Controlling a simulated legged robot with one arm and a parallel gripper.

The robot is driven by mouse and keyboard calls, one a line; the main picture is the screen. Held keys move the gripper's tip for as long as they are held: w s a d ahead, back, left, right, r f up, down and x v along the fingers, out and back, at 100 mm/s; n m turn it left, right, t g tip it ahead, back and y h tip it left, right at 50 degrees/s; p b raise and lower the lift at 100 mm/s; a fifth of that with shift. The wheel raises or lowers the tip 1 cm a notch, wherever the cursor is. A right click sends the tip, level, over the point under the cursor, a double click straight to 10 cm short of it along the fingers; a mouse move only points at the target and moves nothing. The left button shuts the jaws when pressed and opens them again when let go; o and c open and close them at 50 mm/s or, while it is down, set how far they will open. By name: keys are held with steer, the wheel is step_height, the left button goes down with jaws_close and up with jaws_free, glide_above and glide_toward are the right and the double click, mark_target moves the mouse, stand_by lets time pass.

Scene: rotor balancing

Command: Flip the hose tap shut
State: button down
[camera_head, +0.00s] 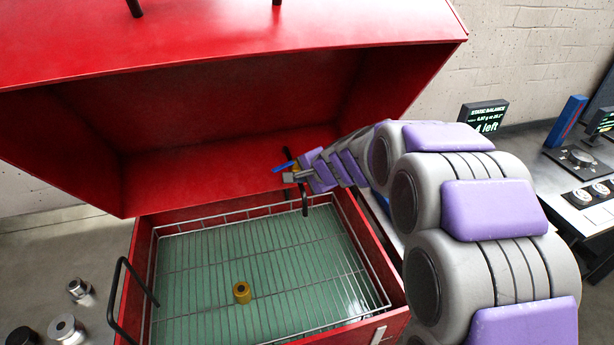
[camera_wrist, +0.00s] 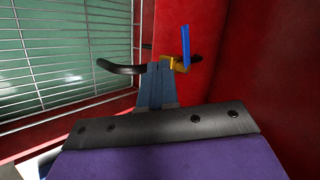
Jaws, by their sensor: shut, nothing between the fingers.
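The hose tap has a brass body (camera_wrist: 178,65) and a blue lever (camera_wrist: 186,46), set near the red wall in the wrist view. A curved black pipe (camera_wrist: 120,67) reaches left from it over the basket. In the head view the blue lever (camera_head: 283,166) shows at the basin's back edge, and a black pipe (camera_head: 304,203) hangs down beside it. My gripper (camera_wrist: 160,67) is shut and empty, its fingertips right beside the brass body. I cannot tell whether they touch. In the head view my gripper (camera_head: 292,177) is just below the lever and partly covers the tap.
A red washer cabinet has its lid (camera_head: 230,30) raised over the basin. A wire basket (camera_head: 205,215) inside holds a brass ring (camera_head: 241,292). Metal parts (camera_head: 66,329) stand at the left. A bench with a screen (camera_head: 484,116) is at the right.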

mark_target(278, 169)
steer(key=w+a+f, duration=0.2)
steer(key=w+a, duration=0.2)
steer(key=w, duration=0.1)
steer(key=shift+w+f+b, duration=0.2)
steer(key=shift+f+b, duration=0.05)
steer(key=shift+b, duration=0.1)
steer(key=p, duration=0.1)
steer(key=a+m+h+p, duration=0.1)
steer(key=p, duration=0.1)
steer(key=shift+w+a+r+m+t, duration=0.1)
steer(key=shift+a+r+m+t, duration=0.05)
steer(key=shift+r+m+t, duration=0.15)
steer(key=shift+w+a+f+p, duration=0.2)
steer(key=shift+w+a+p, duration=0.25)
steer(key=shift+p, duration=0.1)
steer(key=shift+d, duration=0.1)
steer(key=shift+s+d+f+b, duration=0.1)
steer(key=shift+d+f+b, duration=0.1)
steer(key=shift+d+b, duration=0.15)
